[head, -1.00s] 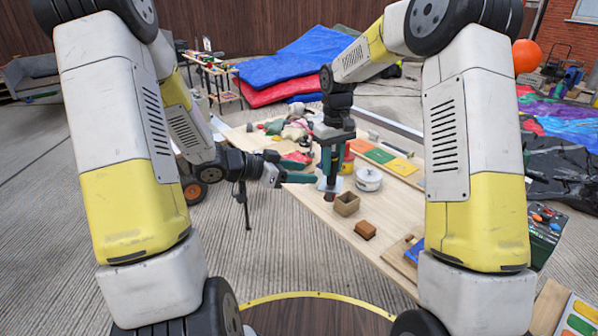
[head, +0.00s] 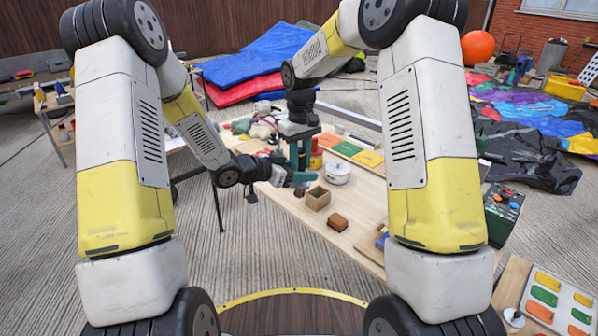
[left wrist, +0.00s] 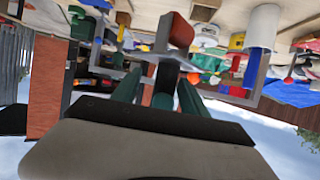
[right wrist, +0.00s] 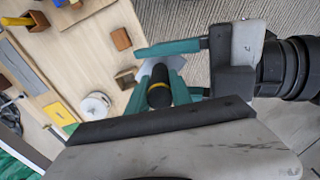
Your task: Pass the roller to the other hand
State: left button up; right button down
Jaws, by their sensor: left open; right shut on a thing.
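The roller shows in the right wrist view as a dark handle (right wrist: 159,94) with a yellow band, seen end-on. My right gripper (head: 300,155) points down over the table and is shut on this handle. A pale grey part shows just beyond it; its working end is mostly hidden. My left gripper (head: 298,180) comes in level from the left, open, just below the right gripper. In the right wrist view its teal finger reaches past the roller. In the left wrist view a dark upright part stands between the open left fingers (left wrist: 160,90); I cannot tell whether they touch it.
The wooden table (head: 290,203) carries an open box (head: 318,197), a brown block (head: 337,222) and a white lidded pot (head: 337,172) close by. Coloured panels (head: 348,148) lie behind. Several small items crowd the table's far left.

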pick_arm(q)
jog(key=shift+d, duration=0.1)
grip_shut()
pick_arm(e)
jog(key=shift+w, duration=0.1)
pick_arm(q)
jog(key=shift+s+r, duration=0.1)
pick_arm(e)
jog(key=c, duration=1.1)
grip_release()
pick_arm(q)
jog(key=shift+d, duration=0.1)
pick_arm(e)
jog(key=shift+w, duration=0.1)
pick_arm(q)
jog(key=shift+s, duration=0.1)
pick_arm(e)
jog(key=shift+d, duration=0.1)
jog(key=shift+r, duration=0.15)
